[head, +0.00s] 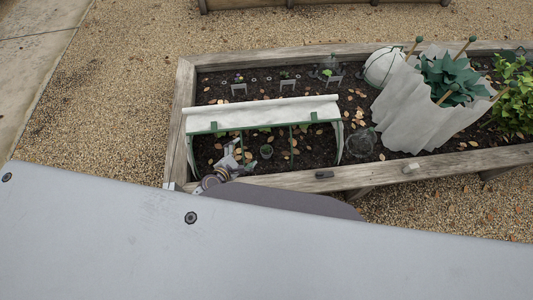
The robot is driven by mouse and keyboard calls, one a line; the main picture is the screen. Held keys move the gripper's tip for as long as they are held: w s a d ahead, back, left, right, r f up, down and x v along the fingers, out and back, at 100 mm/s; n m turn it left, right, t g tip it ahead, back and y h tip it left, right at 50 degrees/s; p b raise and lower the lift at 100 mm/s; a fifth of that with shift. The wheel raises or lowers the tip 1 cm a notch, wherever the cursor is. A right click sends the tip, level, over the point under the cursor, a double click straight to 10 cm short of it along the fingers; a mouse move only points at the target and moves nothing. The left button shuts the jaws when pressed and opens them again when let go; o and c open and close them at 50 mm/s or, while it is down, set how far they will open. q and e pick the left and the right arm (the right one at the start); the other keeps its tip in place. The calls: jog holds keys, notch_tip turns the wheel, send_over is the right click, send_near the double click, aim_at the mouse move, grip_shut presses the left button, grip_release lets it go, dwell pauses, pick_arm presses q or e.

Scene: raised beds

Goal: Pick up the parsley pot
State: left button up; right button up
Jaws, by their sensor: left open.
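A small dark green pot (266,152), which looks like the parsley pot, stands on the soil under a white-topped cover with green supports (262,115). Its plant is too small to make out well. My left gripper (238,153) is low at the front left of the bed, just left of the pot and apart from it. It is open, with nothing seen between its fingers. My right gripper is not in view.
The wooden bed rim (290,180) runs in front of the cover. A clear dome (361,143) stands right of it. A pale fleece wrap (420,115) surrounds a leafy plant further right. Small label stands (288,84) line the soil behind the cover.

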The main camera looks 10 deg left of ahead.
pick_arm(q)
jog(key=shift+w+a+r+n, duration=0.1)
jog(key=shift+n, duration=1.65)
jog(key=shift+w+a+r+n, duration=0.1)
jog(key=shift+n, duration=1.65)
jog(key=shift+n, duration=0.4)
